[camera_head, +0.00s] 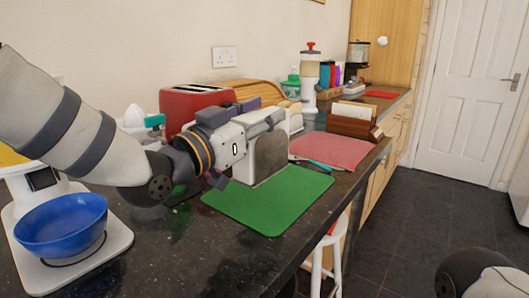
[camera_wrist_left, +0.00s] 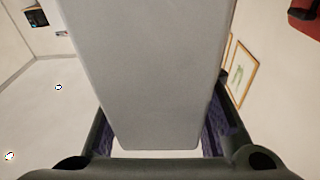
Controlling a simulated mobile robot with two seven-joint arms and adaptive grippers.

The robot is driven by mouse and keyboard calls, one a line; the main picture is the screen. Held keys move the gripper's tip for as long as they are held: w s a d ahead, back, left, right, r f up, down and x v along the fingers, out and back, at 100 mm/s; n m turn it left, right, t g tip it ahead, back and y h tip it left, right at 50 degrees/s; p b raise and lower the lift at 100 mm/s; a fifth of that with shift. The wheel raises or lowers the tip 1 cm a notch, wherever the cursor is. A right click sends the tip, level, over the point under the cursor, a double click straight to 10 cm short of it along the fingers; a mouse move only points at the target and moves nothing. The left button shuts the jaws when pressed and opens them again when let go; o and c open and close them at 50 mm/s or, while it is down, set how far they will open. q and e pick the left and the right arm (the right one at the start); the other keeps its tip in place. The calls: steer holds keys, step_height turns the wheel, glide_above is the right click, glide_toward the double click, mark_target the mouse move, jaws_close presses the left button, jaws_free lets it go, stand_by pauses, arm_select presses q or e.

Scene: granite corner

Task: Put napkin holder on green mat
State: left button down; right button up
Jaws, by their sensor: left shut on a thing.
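The napkin holder (camera_head: 269,156), a grey, arched, upright slab with a pale side, is at the back of the green mat (camera_head: 270,205) in the head view. Its lower edge overlaps the mat's back part; I cannot tell whether it touches. My left gripper (camera_head: 268,120) reaches in from the left and is shut on the holder's upper part. In the left wrist view the holder (camera_wrist_left: 150,75) fills the space between the two fingers (camera_wrist_left: 158,140). My right gripper is not in view.
A red toaster (camera_head: 193,101) stands behind my left gripper. A pink cloth (camera_head: 332,150) and a wooden box with white contents (camera_head: 353,122) lie to the right. A scale (camera_head: 82,258) with a blue bowl (camera_head: 62,224) is at the left. The counter's front edge runs close by the mat.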

arm_select(q)
steer(key=shift+w+f, duration=1)
steer(key=shift+f, duration=0.15)
steer(key=f, duration=0.2)
steer(key=w+f+b, duration=0.1)
steer(key=f, duration=0.1)
steer(key=shift+d+r, duration=0.1)
steer(key=shift+r, duration=0.05)
steer(key=c, duration=1.1)
jaws_free()
steer(key=shift+f, duration=0.25)
steer(key=shift+o, duration=0.2)
